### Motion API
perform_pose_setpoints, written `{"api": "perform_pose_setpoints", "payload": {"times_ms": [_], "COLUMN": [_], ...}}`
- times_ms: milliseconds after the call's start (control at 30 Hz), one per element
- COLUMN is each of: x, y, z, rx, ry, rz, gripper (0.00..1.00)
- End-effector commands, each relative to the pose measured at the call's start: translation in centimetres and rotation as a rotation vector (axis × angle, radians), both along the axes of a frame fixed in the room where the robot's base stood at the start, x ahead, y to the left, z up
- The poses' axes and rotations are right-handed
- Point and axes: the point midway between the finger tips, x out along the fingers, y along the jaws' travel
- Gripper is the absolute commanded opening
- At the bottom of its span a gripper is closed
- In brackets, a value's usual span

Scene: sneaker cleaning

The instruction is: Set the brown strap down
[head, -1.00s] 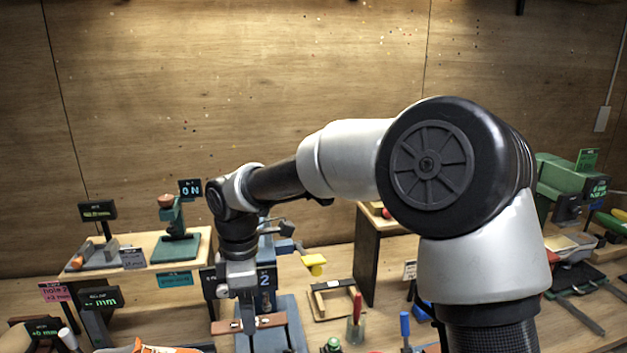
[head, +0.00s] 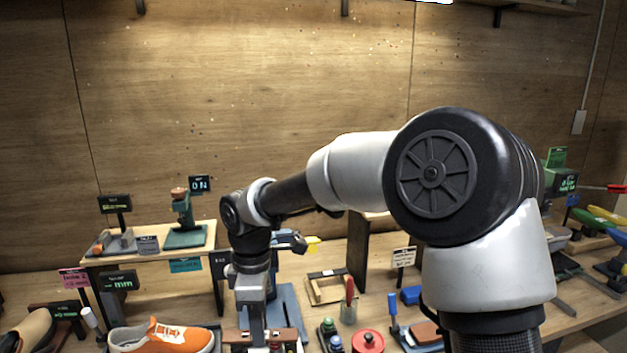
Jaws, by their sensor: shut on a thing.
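The brown strap (head: 232,337) is a short, roughly level band near the bottom of the head view. My gripper (head: 256,337) points down and is shut on the strap near its middle, covering part of it. The strap extends out on both sides of the fingers. It lies in front of a blue-grey plate (head: 289,306). I cannot tell whether the strap touches anything beneath it.
An orange sneaker (head: 160,337) stands just left of the strap. To the right are small bottles (head: 327,328), a red round tin (head: 368,342) and a red-handled tool in a cup (head: 349,305). A wooden shelf (head: 150,254) with small devices stands behind left.

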Motion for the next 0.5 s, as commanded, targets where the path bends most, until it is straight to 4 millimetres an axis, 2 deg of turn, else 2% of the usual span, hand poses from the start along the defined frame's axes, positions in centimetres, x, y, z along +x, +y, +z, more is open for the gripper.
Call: {"api": "perform_pose_setpoints", "payload": {"times_ms": [167,267,500], "x": [0.9,1.4,0.8], "y": [-4.2,-7.4,-17.6], "z": [-1.8,-3.1,-7.2], "rx": [-0.004,-0.005,-0.005], "ry": [0.000,-0.001,-0.002], "rz": [-0.251,-0.449,-1.099], "gripper": [0.03,0.03,0.03]}}
